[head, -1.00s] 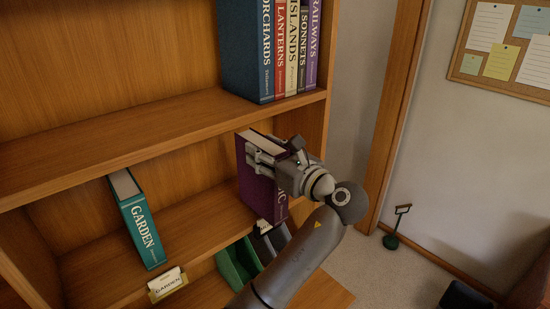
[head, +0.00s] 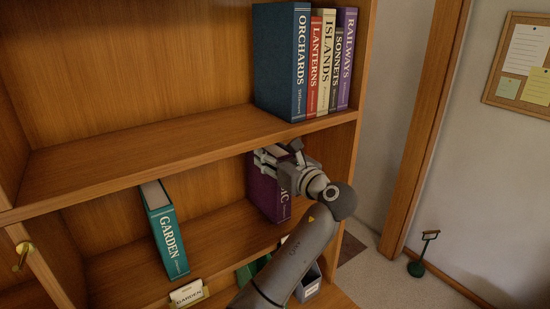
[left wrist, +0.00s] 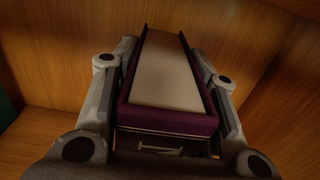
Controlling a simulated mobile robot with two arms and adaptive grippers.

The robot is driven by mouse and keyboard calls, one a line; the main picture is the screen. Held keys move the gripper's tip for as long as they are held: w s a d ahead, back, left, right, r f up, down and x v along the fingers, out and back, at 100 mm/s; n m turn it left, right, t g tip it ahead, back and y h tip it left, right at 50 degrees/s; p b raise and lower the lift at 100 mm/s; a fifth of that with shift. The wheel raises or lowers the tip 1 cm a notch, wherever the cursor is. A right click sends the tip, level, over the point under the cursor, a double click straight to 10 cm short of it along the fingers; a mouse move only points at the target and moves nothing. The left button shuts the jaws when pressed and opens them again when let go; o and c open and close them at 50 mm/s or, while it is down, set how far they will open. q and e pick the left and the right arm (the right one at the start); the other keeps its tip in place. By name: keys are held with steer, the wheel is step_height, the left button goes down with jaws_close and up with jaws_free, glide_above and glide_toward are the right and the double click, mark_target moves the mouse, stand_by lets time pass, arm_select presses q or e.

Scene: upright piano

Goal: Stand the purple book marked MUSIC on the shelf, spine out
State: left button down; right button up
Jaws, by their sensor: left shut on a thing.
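The purple book (head: 264,196) stands upright in the right part of the lower shelf bay, above or on the shelf board (head: 222,232); I cannot tell if its base touches. My left gripper (head: 272,158) is shut on its upper part, and its spine faces out with only the letters "IC" showing. In the left wrist view the fingers grip both covers of the book (left wrist: 172,78), with pale page tops between them and an "M" on the spine below. My right gripper is not in view.
A teal GARDEN book (head: 166,230) leans on the same shelf to the left, with a GARDEN label (head: 187,293) at the front edge. The board between the books is clear. Several books, ORCHARDS (head: 282,62) at their left, stand above. A side panel (head: 355,110) closes the right.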

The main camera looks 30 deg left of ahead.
arm_select(q)
steer(key=shift+f, duration=0.4)
stand_by(0.6)
steer(key=shift+f, duration=0.6)
steer(key=c, duration=0.8)
jaws_free()
steer(key=shift+s, duration=0.1)
steer(key=shift+o, duration=0.2)
steer(key=v, duration=1.2)
steer(key=shift+f, duration=0.1)
